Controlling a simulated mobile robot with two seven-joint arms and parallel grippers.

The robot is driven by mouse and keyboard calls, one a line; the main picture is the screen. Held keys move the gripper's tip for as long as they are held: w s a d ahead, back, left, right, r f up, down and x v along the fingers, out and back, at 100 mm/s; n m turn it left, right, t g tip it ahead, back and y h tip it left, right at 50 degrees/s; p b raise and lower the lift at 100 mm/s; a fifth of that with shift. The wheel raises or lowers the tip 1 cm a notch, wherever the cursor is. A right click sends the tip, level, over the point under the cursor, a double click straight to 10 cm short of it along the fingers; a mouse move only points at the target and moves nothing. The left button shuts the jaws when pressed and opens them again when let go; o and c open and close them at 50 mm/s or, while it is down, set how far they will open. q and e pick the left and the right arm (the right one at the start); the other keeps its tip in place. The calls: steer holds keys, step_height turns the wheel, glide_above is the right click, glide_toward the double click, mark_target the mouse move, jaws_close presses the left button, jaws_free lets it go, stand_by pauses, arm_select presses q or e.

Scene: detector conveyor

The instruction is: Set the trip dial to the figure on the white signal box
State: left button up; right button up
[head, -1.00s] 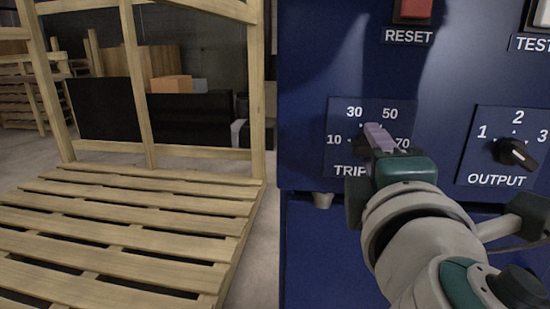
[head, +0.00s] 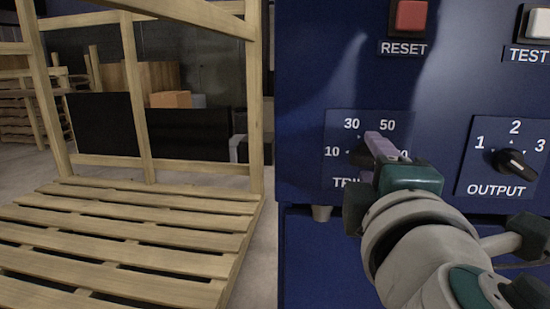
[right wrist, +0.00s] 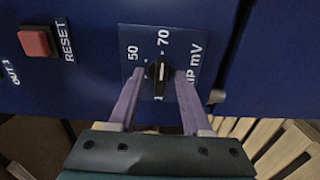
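The trip dial is a black knob on a dark blue plate (head: 341,121) marked 10, 30, 50 and 70. In the head view my right gripper (head: 380,146) covers the knob and part of the lettering. In the right wrist view the knob (right wrist: 160,73) sits between the two purple fingers of my right gripper (right wrist: 158,80), with a gap visible on each side. The gripper is open. The knob lies along the line to the 70, and its white mark appears to be on the 70 side. No white signal box is in view. My left gripper is not in view.
On the blue panel are a red RESET button (head: 411,17), a white TEST button (head: 538,22) and an OUTPUT dial (head: 511,162) right of the trip dial. A wooden pallet (head: 130,235) with an upright frame stands at left.

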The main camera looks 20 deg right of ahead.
steer(key=shift+s+a+f, duration=0.1)
steer(key=shift+s+a, duration=0.15)
steer(key=shift+s, duration=0.15)
steer(key=b+v, duration=0.1)
steer(key=v, duration=0.8)
steer(key=shift+b, duration=0.3)
steer(key=shift+d, duration=0.1)
